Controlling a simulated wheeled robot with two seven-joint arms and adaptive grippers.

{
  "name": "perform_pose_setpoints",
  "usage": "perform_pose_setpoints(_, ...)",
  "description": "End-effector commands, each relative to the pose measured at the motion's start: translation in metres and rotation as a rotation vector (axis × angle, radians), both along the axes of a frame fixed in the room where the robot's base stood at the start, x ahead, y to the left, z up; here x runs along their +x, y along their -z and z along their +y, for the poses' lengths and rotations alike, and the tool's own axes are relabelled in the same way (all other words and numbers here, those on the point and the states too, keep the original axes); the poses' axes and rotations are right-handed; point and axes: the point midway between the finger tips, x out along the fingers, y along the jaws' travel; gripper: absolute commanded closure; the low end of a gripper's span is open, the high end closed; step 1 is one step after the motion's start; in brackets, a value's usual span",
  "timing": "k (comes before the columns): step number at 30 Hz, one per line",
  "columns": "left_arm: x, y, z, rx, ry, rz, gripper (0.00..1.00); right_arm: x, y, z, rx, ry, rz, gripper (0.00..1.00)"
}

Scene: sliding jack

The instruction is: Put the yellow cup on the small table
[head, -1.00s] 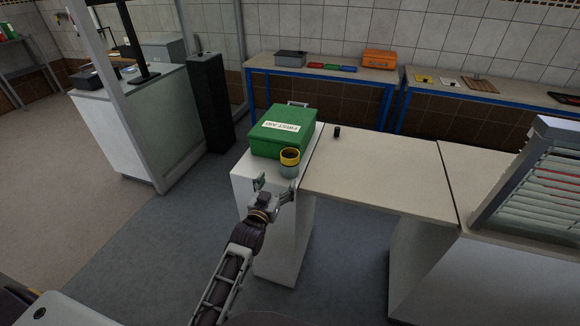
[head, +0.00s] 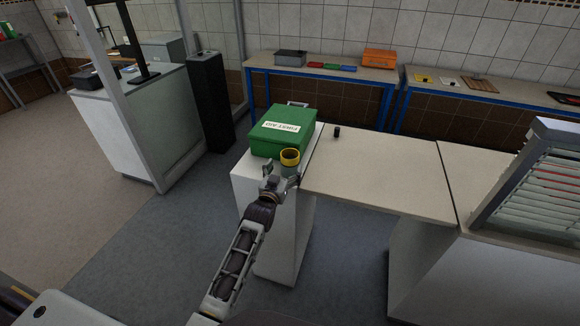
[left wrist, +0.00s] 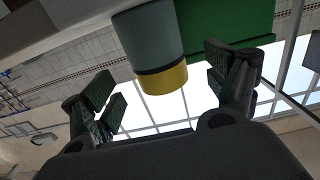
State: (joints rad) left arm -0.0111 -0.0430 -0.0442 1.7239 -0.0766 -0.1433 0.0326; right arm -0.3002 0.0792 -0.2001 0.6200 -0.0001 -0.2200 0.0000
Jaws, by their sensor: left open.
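The yellow cup (head: 290,155) has a yellow upper band and a grey-green lower part. It stands upright on a narrow white stand (head: 246,176), close in front of the green first aid box. My left gripper (head: 282,174) is open at the near side of the cup, which hides part of its lower body. In the left wrist view the cup (left wrist: 152,45) shows between the spread fingers of the gripper (left wrist: 160,80), with its yellow end toward the palm. I cannot tell which surface is the small table. My right gripper is not in view.
The green box (head: 283,130) fills the back of the stand. A beige worktop (head: 385,175) adjoins on the right, mostly clear, with a small black object (head: 337,132). A grey rack (head: 535,185) stands at far right. Blue-legged benches (head: 330,75) line the back wall.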

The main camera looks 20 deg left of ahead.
Motion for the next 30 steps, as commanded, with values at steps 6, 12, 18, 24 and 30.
perform_pose_setpoints(6,0.006,0.0,0.0,0.0,0.0,0.0,0.13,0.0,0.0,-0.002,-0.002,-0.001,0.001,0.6)
perform_pose_setpoints(12,0.006,0.0,0.0,0.0,0.0,0.001,0.13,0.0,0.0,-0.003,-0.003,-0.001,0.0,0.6)
perform_pose_setpoints(18,0.008,0.0,0.0,0.0,0.0,0.0,0.13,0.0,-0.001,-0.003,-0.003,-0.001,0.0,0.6)
perform_pose_setpoints(24,0.019,-0.001,-0.001,0.0,0.0,0.0,0.13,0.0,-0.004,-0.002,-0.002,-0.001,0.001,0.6)
perform_pose_setpoints(30,0.035,0.0,-0.003,0.0,0.0,0.0,0.13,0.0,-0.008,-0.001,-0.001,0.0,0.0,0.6)
